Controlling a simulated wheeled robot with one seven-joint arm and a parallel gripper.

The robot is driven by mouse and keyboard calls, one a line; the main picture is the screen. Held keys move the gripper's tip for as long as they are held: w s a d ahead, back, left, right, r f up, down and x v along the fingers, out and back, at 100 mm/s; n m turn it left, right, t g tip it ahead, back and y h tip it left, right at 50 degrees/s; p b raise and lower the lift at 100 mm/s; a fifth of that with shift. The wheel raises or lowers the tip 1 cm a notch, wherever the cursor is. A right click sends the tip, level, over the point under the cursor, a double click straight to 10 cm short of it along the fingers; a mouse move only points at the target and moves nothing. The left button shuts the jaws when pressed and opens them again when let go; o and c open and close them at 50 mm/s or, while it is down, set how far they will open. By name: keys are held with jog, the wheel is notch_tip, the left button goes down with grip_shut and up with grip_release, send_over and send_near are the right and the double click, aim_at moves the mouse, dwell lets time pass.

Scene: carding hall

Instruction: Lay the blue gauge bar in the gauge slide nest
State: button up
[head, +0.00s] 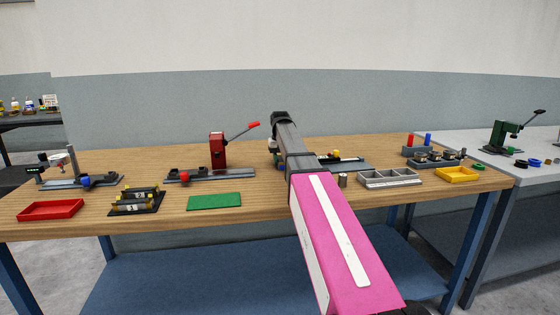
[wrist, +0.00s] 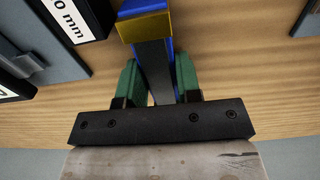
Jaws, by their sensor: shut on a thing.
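In the wrist view, my gripper (wrist: 156,78) has its two green fingers closed on either side of the blue gauge bar (wrist: 141,6). The bar shows blue at its top and edges, a dark face between the fingers and a yellow-brown band near its far end. It points away from the palm, over bare wood. In the head view my arm hides most of the gripper and the bar. I cannot tell for sure which fixture holds the gauge slide nest; a grey plate (wrist: 55,62) with black "mm" labels lies left of the bar in the wrist view.
The bench (head: 255,207) carries a red tray (head: 50,210), a green mat (head: 214,201), a red lever press (head: 217,150), a grey divided tray (head: 390,178) and a yellow tray (head: 457,174). A slide fixture (head: 100,181) stands at left. Another fixture (head: 350,161) is partly behind my arm.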

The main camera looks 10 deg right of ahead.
jog(key=o, duration=1)
jog(key=shift+f, duration=0.15)
